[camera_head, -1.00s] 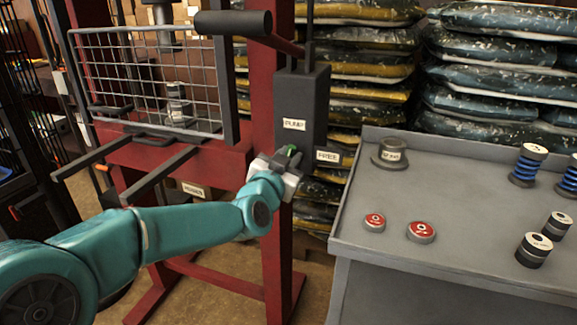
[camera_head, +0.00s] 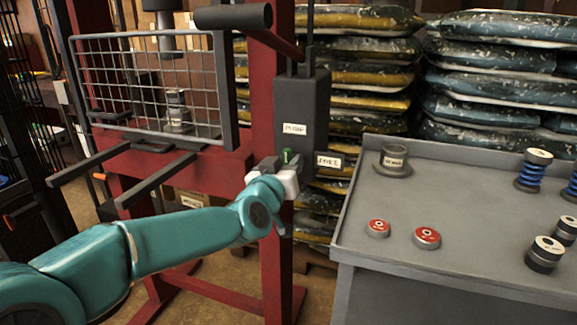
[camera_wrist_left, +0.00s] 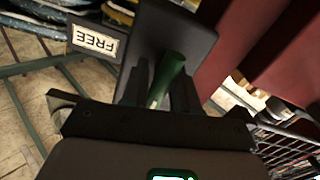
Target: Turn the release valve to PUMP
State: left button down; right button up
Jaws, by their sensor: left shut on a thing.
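The dark grey pump body (camera_head: 302,105) is fixed to the red press post. A PUMP label (camera_head: 294,129) is on its front, and a FREE label (camera_head: 329,161) is at its lower right. The valve's pivot is hidden. My right gripper is not in view.
A grey bench (camera_head: 450,215) at the right holds a grey flanged part (camera_head: 393,159), red-topped discs (camera_head: 427,237), blue springs (camera_head: 533,170) and black cylinders. A wire guard (camera_head: 150,85) and two dark bars (camera_head: 155,180) are at the left. Stacked bags stand behind.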

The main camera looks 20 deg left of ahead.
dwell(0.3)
pick_arm(q)
jog(key=c, duration=0.9)
grip_release()
jog(key=shift+c, duration=0.2)
jog(key=s+p, duration=0.1)
jog(key=s, duration=1.5)
jog(key=shift+s+a+p, duration=0.15)
jog(key=shift+a+p, duration=0.1)
jog(key=shift+p, duration=0.15)
